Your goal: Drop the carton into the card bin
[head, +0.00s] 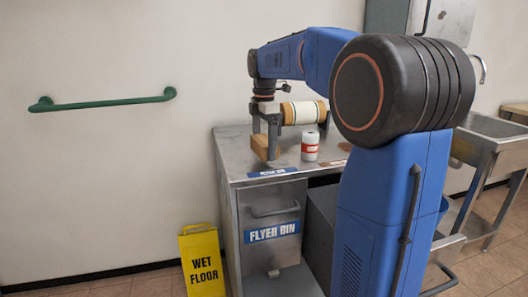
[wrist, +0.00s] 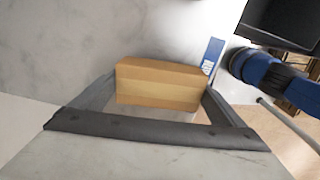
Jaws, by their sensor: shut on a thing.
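The carton (head: 264,147), a small tan box, is between the two fingers of my gripper (head: 265,138), low over the left part of the steel counter. In the wrist view the carton (wrist: 160,85) spans the gap between the fingers (wrist: 155,95), which are shut on its ends. I cannot tell whether its underside touches the counter. No label reading card bin is legible in either view. A drawer front (head: 272,212) in the counter is labelled flyer bin. My arm hides the counter's right side.
A yellow wet floor sign (head: 202,262) stands at front left. A green rail (head: 102,104) is on the wall. A sink (head: 500,126) is at right.

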